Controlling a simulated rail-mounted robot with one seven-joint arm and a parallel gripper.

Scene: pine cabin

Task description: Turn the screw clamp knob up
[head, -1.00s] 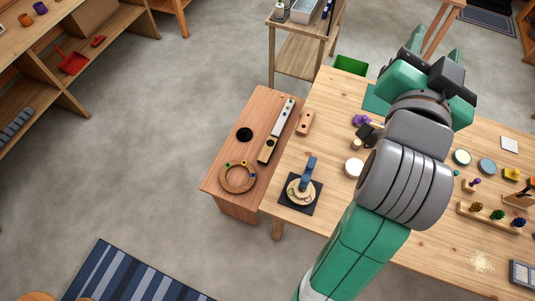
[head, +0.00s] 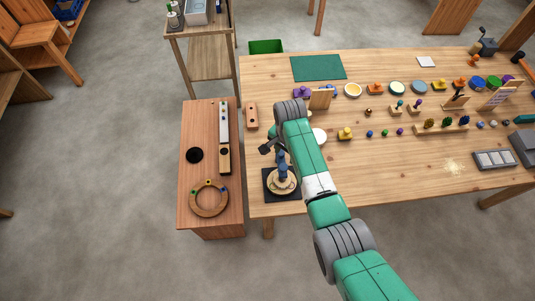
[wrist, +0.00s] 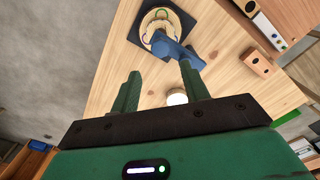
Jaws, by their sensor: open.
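My gripper (wrist: 160,88) shows two green fingers, apart, with nothing between them. In the head view it is mostly hidden by my arm. A blue upright piece (head: 283,166) with an arm stands on a round pale wooden plate over a black square base (head: 270,194); it also shows in the wrist view (wrist: 172,48). I cannot tell for sure that it is the screw clamp, and no knob shows clearly. In the wrist view it lies beyond the fingertips, close to the right finger, with no clear contact.
A white round disc (head: 319,136) lies beside my arm. A wooden block (head: 251,115) lies near the table's left edge. A lower side bench (head: 189,222) holds a wooden ring (head: 208,199) and a long strip (head: 224,135). Many small items crowd the table's right half.

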